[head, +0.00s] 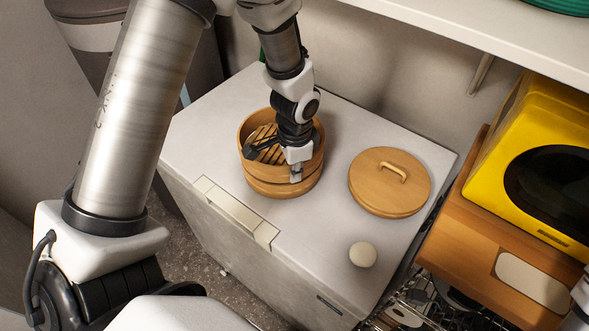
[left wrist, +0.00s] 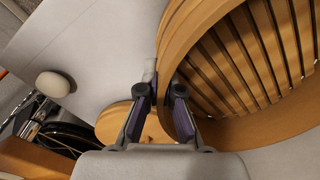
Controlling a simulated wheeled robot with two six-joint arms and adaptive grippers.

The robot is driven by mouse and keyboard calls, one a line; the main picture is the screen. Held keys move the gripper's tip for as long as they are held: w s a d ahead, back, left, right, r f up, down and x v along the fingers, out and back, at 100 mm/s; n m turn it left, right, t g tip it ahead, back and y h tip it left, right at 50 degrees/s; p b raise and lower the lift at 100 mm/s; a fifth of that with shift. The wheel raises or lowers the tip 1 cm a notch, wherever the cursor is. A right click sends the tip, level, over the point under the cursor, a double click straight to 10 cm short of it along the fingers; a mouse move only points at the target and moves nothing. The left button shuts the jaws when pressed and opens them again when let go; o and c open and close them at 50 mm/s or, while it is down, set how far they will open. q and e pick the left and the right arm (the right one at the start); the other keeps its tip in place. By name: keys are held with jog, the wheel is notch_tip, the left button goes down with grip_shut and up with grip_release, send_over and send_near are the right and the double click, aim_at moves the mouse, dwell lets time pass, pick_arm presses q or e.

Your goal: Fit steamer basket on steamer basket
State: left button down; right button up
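Two round bamboo steamer baskets stand stacked on the white chest top; the upper basket (head: 246,143) has a slatted floor, and the lower basket (head: 270,190) shows as a band beneath it. The upper one looks level, but I cannot tell whether it is fully seated. My left gripper (head: 290,165) points down at the right front of the upper rim. In the left wrist view, the fingers (left wrist: 160,92) are apart, close to the basket wall (left wrist: 176,45), with a gap between them. Whether either finger touches the wall is unclear. My right gripper is out of view.
The white chest (head: 200,150) carries a wooden lid (head: 390,190) with a handle, right of the baskets, and a pale round bun (head: 362,254) nearer its front. A yellow appliance (head: 535,150) sits on a wooden box at right. A shelf (head: 480,30) overhangs behind.

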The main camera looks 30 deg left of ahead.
pick_arm(q)
jog(key=shift+f+b, duration=0.4)
jog(key=shift+f, duration=0.2)
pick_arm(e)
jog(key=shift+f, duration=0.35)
pick_arm(q)
jog(key=c, duration=1.6)
grip_release()
notch_tip(320, 180, up, 6)
jog(key=p, duration=0.6)
jog(key=shift+d, duration=0.1)
notch_tip(320, 180, up, 6)
jog(key=s+p, duration=0.2)
jog(key=p, duration=0.3)
jog(key=shift+s+r, duration=0.25)
jog(key=shift+s, duration=0.15)
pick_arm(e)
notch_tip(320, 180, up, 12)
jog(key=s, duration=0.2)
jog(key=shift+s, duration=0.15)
pick_arm(q)
jog(key=shift+d, duration=0.1)
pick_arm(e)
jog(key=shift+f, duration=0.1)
